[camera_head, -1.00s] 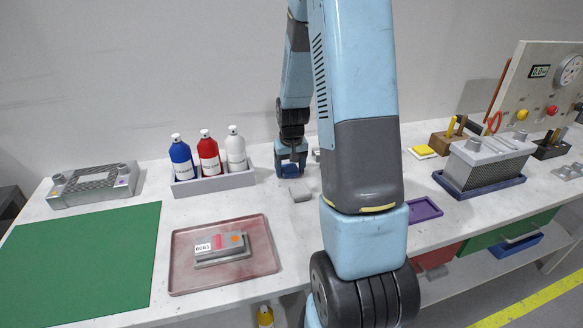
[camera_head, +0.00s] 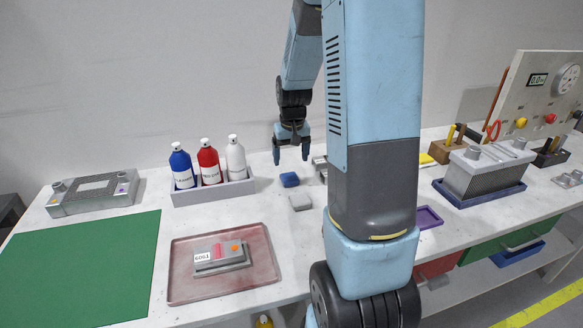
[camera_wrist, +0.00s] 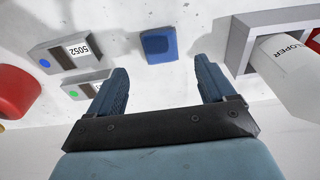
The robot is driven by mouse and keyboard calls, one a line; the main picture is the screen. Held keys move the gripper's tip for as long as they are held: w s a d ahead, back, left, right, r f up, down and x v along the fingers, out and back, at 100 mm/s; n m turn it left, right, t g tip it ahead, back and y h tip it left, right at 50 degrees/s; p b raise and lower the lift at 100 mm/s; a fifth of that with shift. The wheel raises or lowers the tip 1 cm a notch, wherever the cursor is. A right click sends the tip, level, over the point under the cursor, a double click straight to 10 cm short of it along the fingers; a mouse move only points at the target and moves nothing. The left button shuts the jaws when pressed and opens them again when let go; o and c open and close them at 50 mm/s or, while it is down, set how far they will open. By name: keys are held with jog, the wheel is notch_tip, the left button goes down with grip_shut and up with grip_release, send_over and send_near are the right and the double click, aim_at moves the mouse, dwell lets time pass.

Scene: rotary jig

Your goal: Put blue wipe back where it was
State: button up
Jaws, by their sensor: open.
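The caddy (camera_head: 214,191) with blue, red and white bottles stands to the left. Grey blocks, one labelled 5052 (camera_wrist: 67,52), lie on the other side. A reddish tray (camera_head: 184,286) with a labelled block is nearer.

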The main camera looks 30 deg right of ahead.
jog(key=s+a+r+t, duration=0.1)
jog(key=s+a+r, duration=0.2)
jog(key=s+r, duration=0.15)
jog(key=s+a+r+n, duration=0.1)
jog(key=s+a+r, duration=0.15)
jog(key=r, duration=0.35)
jog(key=s+a+r+t, duration=0.1)
jog(key=s+a+r, duration=0.25)
jog(key=r, duration=0.25)
jog(key=s+a+r+n+t, duration=0.1)
jog(key=s+a+r+t, duration=0.1)
jog(key=s, duration=1)
notch_tip(320, 180, up, 2)
jog(key=shift+s+a+r, duration=0.15)
jog(key=shift+s+a, duration=0.25)
jog(key=shift+a, duration=0.25)
